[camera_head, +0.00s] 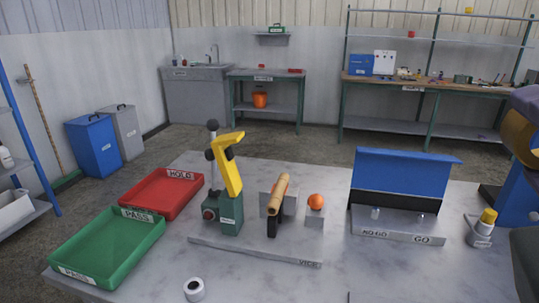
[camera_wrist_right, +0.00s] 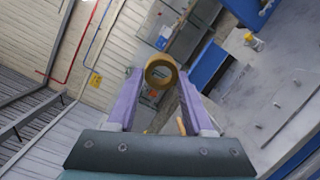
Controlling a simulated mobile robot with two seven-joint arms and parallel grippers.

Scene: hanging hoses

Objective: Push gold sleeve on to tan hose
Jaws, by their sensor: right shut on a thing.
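The tan hose (camera_head: 278,194) is a short tube held at a slant in a dark clamp on the grey vice plate (camera_head: 290,255), its upper end free. The gold sleeve (camera_head: 519,137) is at the far right edge of the head view, well apart from the hose. My right gripper (camera_wrist_right: 161,82) is shut on it; in the right wrist view the sleeve (camera_wrist_right: 153,80) is an open ring between two purple fingers. In the head view, the gripper (camera_head: 528,112) is partly cut off by the frame. My left gripper is not in view.
A green press with a yellow arm (camera_head: 231,175) stands left of the hose. An orange ball (camera_head: 315,201) on a block is just right of it. A blue-backed go/no-go gauge (camera_head: 405,180) stands between hose and sleeve. Red (camera_head: 161,213) and green (camera_head: 108,265) trays lie left.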

